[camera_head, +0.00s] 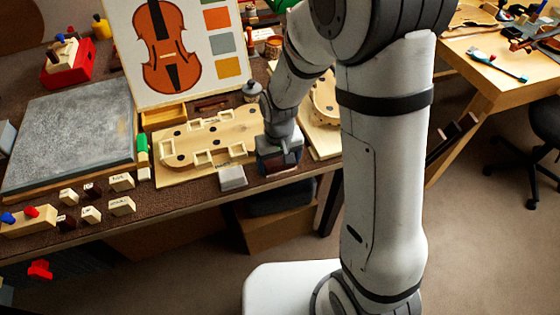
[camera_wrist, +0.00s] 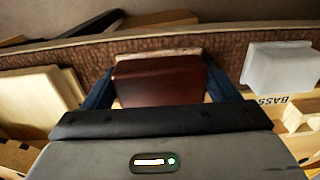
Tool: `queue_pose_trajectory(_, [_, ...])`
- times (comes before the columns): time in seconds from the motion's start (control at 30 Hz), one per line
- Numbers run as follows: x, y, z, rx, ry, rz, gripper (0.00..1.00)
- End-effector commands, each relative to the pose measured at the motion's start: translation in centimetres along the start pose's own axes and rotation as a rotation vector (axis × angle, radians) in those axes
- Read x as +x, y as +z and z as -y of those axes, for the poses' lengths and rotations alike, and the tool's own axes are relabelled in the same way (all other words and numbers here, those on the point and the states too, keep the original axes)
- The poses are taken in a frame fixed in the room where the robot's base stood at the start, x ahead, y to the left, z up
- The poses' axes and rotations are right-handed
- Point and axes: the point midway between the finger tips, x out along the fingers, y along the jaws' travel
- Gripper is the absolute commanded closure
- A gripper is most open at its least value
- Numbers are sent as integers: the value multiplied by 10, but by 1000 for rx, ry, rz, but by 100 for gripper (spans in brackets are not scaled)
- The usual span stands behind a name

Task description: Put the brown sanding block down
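The brown sanding block (camera_wrist: 160,80) is a dark red-brown block with a pale tan layer along its far edge. In the wrist view it sits between the two blue fingers of my gripper (camera_wrist: 162,92), which appear to press on its sides. In the head view my gripper (camera_head: 280,158) is low over the front edge of the bench (camera_head: 190,203), right of a small grey block, and mostly hides the sanding block. I cannot tell whether the block touches the bench top.
The grey block (camera_head: 232,177) stands close to my gripper, and shows in the wrist view (camera_wrist: 281,68). A wooden fixture board (camera_head: 185,172) lies behind it. Small labelled blocks (camera_head: 122,205) stand at the front left. A second wooden board (camera_wrist: 32,98) is on the other side.

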Motion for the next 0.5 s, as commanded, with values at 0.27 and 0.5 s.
queue_pose_trajectory(0.27, [-2,6,0,1,1,19,0])
queue_pose_trajectory(0.5, [-54,2,0,1,0,6,0])
